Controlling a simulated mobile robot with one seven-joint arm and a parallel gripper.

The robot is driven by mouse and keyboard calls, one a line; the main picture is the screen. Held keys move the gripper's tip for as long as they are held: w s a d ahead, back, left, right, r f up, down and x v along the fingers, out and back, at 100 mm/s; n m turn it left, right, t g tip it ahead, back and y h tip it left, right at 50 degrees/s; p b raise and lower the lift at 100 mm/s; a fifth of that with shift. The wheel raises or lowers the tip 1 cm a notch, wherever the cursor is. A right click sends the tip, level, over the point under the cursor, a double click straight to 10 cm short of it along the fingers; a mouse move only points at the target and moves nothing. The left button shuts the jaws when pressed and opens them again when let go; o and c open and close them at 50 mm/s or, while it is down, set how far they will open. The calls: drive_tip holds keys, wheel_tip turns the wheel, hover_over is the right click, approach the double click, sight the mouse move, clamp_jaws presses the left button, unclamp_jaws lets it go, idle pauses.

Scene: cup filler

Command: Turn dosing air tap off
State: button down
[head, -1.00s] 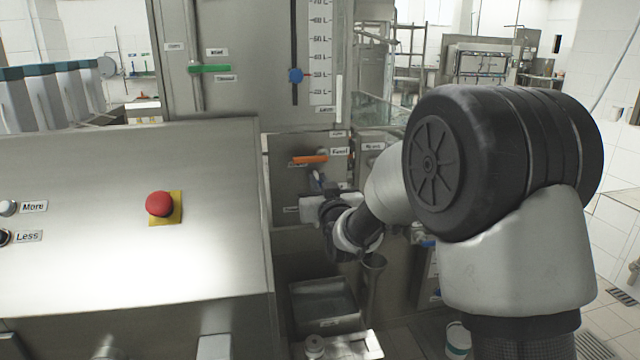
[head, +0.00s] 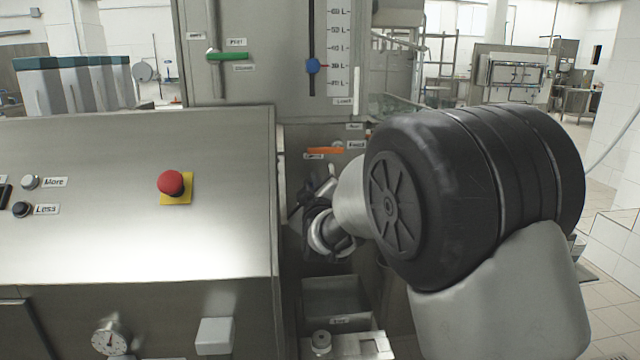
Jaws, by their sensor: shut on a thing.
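My gripper (head: 324,188) is at the lower steel panel (head: 296,142), just below an orange lever handle (head: 325,150). It is shut on a small tap handle, which the jaws and wrist mostly hide. I cannot read a label that marks it as the dosing air tap. The orange handle lies level, with small labels around it, and is apart from my gripper. My arm covers the panel to the right of the gripper.
A sloped steel console with a red stop button (head: 171,183) stands close on the left. A steel bin (head: 333,297) is below my gripper.

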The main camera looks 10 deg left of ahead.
drive_tip(key=shift+s+a+f+n, duration=0.1)
drive_tip(key=shift+a+f+n, duration=0.25)
drive_tip(key=shift+f+n, duration=0.85)
drive_tip(key=shift+s+a+f+n, duration=0.1)
drive_tip(key=shift+a+f+n, duration=0.3)
drive_tip(key=shift+n, duration=1.4)
drive_tip(key=shift+s+a+f+n, duration=0.1)
drive_tip(key=shift+a+f+n, duration=0.15)
drive_tip(key=shift+f+n, duration=0.95)
drive_tip(key=shift+r+n, duration=0.25)
drive_tip(key=shift+n, duration=0.05)
drive_tip(key=c, duration=1.8)
unclamp_jaws()
drive_tip(key=p+v, duration=0.2)
drive_tip(key=v, duration=1.5)
drive_tip(key=shift+s, duration=0.2)
